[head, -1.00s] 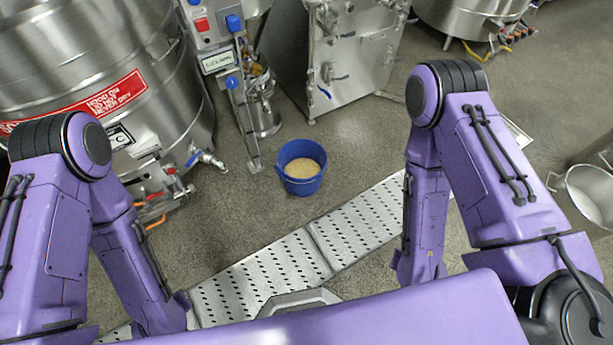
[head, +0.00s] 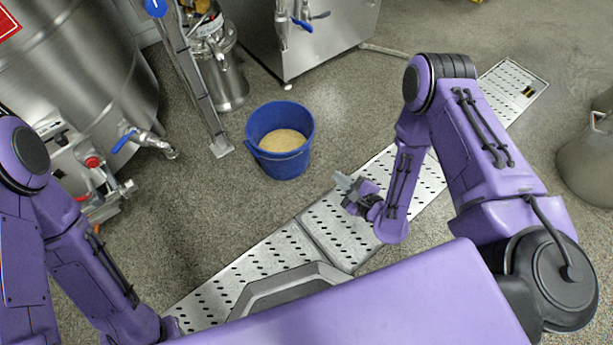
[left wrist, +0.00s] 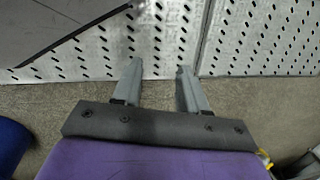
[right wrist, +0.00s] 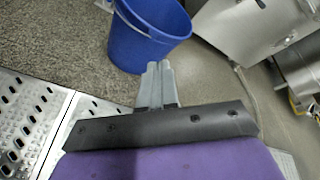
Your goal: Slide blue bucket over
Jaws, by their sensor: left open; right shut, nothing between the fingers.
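The blue bucket (head: 279,141) stands upright on the grey floor near the middle of the head view, with tan grainy material (head: 283,140) inside. It also shows at the top of the right wrist view (right wrist: 146,36). My right gripper (head: 342,181) is shut and empty, to the right of and nearer than the bucket. In the right wrist view its closed fingertips (right wrist: 159,66) point toward the bucket's side; I cannot tell whether they touch it. My left gripper (left wrist: 158,68) is open and empty above the perforated drain plates, and is hidden in the head view.
Perforated metal drain plates (head: 329,228) cross the floor in front of the bucket. A large steel tank (head: 85,75) stands left, with a valve (head: 146,141) sticking out. A metal support leg (head: 200,95) stands close left of the bucket. A steel cabinet (head: 325,35) is behind.

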